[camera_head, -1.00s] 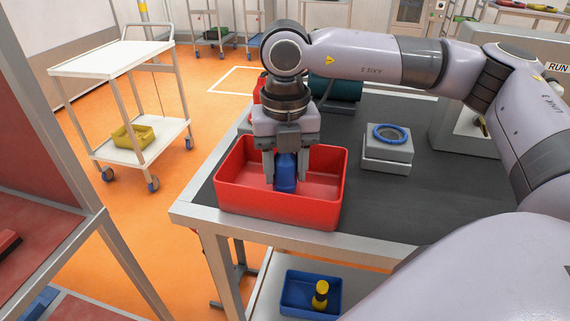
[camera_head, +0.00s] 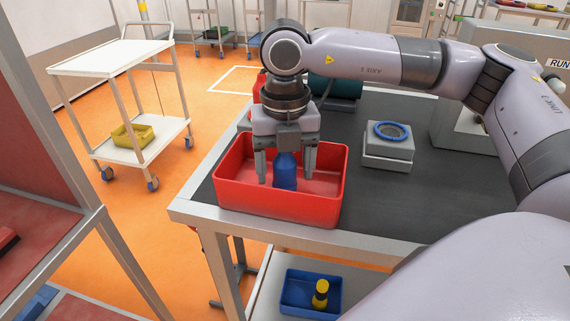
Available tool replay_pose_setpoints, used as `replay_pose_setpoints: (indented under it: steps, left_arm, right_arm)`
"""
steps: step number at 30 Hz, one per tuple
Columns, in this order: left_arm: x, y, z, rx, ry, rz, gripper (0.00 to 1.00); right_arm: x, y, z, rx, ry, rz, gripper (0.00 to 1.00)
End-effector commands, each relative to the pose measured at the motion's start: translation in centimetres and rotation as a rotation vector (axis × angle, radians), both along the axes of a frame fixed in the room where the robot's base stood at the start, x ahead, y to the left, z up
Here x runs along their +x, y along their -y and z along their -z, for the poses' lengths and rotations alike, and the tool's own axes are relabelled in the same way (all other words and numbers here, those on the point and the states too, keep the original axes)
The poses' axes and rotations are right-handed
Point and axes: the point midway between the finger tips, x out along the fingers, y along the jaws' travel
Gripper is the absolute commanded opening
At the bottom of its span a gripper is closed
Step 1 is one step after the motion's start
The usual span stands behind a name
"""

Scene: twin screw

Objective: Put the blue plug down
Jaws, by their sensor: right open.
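The blue plug (camera_head: 286,171) stands upright inside the red bin (camera_head: 277,205) on the dark-topped table. My right gripper (camera_head: 285,179) points down into the bin, with one finger on each side of the plug. The fingers are open, with a gap to the plug on both sides. The foot of the plug is hidden behind the front wall of the bin. My left gripper does not show.
A grey block with a blue ring (camera_head: 391,131) on top stands to the right of the bin. A blue bin (camera_head: 297,298) with a yellow and black piece (camera_head: 320,294) sits on the lower shelf. A white cart (camera_head: 112,58) stands at left. Bare dark tabletop (camera_head: 400,205) lies right of the bin.

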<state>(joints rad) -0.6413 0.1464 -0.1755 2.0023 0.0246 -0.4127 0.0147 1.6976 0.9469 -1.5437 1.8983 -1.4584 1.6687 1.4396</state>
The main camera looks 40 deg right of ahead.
Motion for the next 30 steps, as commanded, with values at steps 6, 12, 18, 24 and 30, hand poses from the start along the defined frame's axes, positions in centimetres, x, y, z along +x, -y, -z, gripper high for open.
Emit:
replay_pose_setpoints:
  steps: [6,12,18,24,30]
  left_arm:
    - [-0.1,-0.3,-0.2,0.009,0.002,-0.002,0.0]
    - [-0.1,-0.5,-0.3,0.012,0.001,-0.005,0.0]
    - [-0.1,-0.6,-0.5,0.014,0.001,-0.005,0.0]
    - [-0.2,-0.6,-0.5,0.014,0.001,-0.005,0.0]
    - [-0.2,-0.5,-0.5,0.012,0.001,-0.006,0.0]
  right_arm:
    - [0.1,-0.1,-4.2,0.002,0.005,-0.001,0.7]
    - [0.1,-0.1,-8.8,0.001,0.004,-0.001,0.7]
    - [0.1,0.0,-11.7,0.0,0.002,-0.001,0.7]
    - [0.0,-0.1,-12.7,0.0,-0.001,-0.003,0.7]
    - [0.0,0.0,-12.7,0.0,-0.001,-0.002,0.7]
